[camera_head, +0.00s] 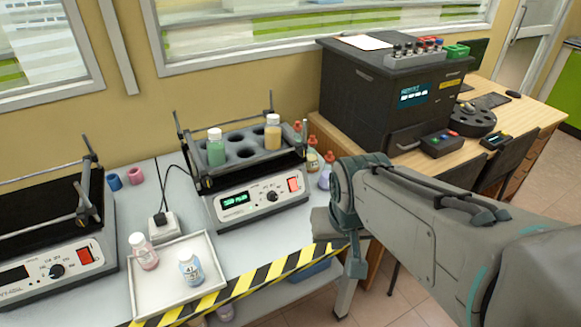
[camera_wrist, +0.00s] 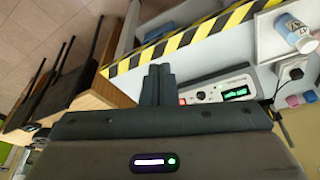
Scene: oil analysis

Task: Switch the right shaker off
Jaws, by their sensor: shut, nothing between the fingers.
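The right shaker (camera_head: 250,203) stands on the grey bench, with its green display (camera_head: 235,200) lit. Its red switch (camera_head: 293,184) is at the right end of the front panel, right of a black knob (camera_head: 271,196). My gripper (camera_head: 316,222) is shut and empty, in front of and to the right of the panel, apart from the switch in the head view. Its closed fingers show in the wrist view (camera_wrist: 158,72).
The left shaker (camera_head: 57,271) has a dark display. A white tray (camera_head: 205,290) with two bottles lies between the shakers near the striped bench edge (camera_head: 270,274). Small red-capped bottles (camera_head: 312,158) stand right of the right shaker. A black analyser (camera_head: 385,95) stands on the wooden desk.

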